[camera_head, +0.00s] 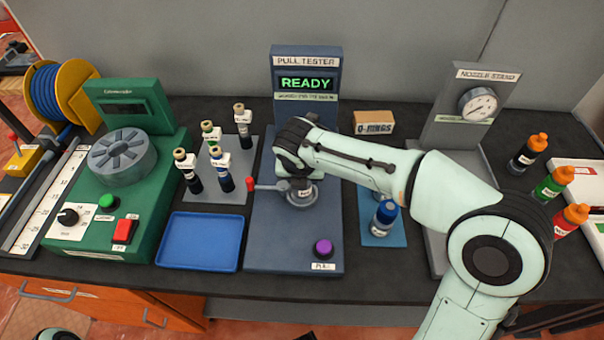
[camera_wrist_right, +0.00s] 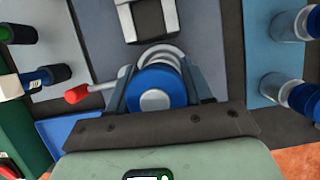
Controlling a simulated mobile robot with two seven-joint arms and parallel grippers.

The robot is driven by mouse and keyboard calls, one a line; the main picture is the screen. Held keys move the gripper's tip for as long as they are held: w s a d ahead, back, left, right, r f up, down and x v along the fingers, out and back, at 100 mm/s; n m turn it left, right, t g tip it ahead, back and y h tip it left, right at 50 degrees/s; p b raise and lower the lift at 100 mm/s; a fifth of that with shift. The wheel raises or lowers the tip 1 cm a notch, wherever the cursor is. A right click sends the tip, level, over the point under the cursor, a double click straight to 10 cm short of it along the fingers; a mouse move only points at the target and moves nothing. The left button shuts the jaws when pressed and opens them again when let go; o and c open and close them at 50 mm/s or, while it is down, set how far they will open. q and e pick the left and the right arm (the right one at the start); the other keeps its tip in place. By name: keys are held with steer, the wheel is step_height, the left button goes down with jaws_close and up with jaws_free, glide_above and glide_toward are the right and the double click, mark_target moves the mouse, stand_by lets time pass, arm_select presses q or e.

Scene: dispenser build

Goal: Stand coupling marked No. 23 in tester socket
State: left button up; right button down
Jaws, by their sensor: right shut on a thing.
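My right gripper (camera_wrist_right: 162,98) is shut on a coupling (camera_wrist_right: 170,82) with a blue collar and a grey end. It is at the tester socket (camera_head: 302,195), a grey ring with a red-tipped lever on the pull tester (camera_head: 270,235). The socket ring shows partly behind the coupling in the right wrist view (camera_wrist_right: 160,54). In the head view my wrist hides most of the coupling. I cannot tell whether it is seated or just above the socket. Its number is not readable. The tester screen (camera_head: 306,84) reads READY.
Several labelled hose ends (camera_head: 221,172) stand on a grey board at left. A blue tray (camera_head: 200,242) is empty. A blue-capped piece (camera_head: 385,214) stands on a blue mat to the right, beside my arm. A purple button (camera_head: 323,248) sits at the tester's front.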

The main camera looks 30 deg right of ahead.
steer(key=shift+p, duration=0.3)
steer(key=shift+f+b, duration=0.5)
steer(key=shift+f, duration=0.3)
stand_by(0.7)
steer(key=shift+r+p, duration=0.25)
steer(key=shift+p, duration=0.05)
steer(key=shift+r+p, duration=0.6)
steer(key=shift+p, duration=0.05)
stand_by(0.9)
steer(key=shift+f, duration=0.8)
stand_by(0.4)
steer(key=c, duration=0.7)
jaws_free()
steer(key=shift+c, duration=0.2)
steer(key=shift+f, duration=0.1)
